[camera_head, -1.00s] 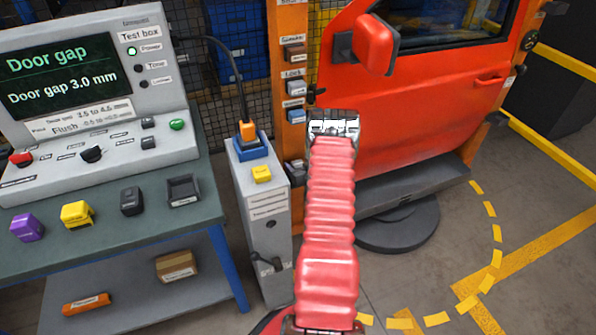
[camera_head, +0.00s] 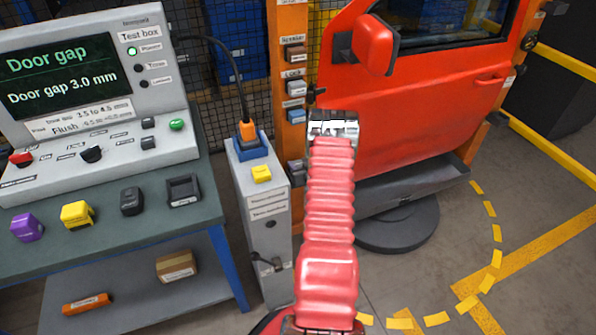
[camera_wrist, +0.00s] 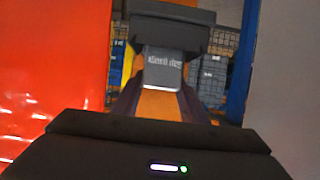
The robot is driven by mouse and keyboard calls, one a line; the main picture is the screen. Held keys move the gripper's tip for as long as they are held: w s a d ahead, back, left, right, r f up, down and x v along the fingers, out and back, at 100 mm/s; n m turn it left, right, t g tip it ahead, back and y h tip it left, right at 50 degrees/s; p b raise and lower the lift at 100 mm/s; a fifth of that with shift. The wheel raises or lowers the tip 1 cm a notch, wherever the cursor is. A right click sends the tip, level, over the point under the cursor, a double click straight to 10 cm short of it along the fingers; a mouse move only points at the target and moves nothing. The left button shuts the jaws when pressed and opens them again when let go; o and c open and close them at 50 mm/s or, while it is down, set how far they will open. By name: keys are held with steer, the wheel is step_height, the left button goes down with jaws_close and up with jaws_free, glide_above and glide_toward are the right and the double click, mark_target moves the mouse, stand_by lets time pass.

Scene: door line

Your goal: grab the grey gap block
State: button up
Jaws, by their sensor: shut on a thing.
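In the wrist view, a grey piece with a printed label (camera_wrist: 163,70), which I take for the grey gap block, sits between the dark fingers of my gripper (camera_wrist: 163,88). My gripper is shut on it; a dark part above and an orange surface below show around it. In the head view my arm's end is just in front of the orange post and the red door (camera_head: 420,110), near the door's left edge; the fingers and the block are hidden there. On the bench stand a purple block (camera_head: 27,227), a yellow block (camera_head: 77,214) and a dark block (camera_head: 131,201).
An empty-looking dark holder (camera_head: 183,190) lies right of the blocks. The test box (camera_head: 95,85) stands on the bench and reads "Door gap 3.0 mm". A grey cabinet (camera_head: 263,205) stands between bench and post. Open floor lies at the right.

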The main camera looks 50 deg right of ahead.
mark_target(299, 166)
steer(key=c, duration=0.7)
steer(key=shift+r, duration=0.15)
steer(key=shift+s+r, duration=0.15)
steer(key=shift+r, duration=0.4)
steer(key=r, duration=0.5)
steer(key=shift+s+a+r, duration=0.3)
steer(key=shift+s+r, duration=0.05)
steer(key=shift+s, duration=0.05)
steer(key=s+a, duration=0.4)
steer(key=s, duration=0.4)
steer(key=s+a, duration=0.5)
steer(key=s, duration=0.3)
steer(key=shift+a, duration=0.3)
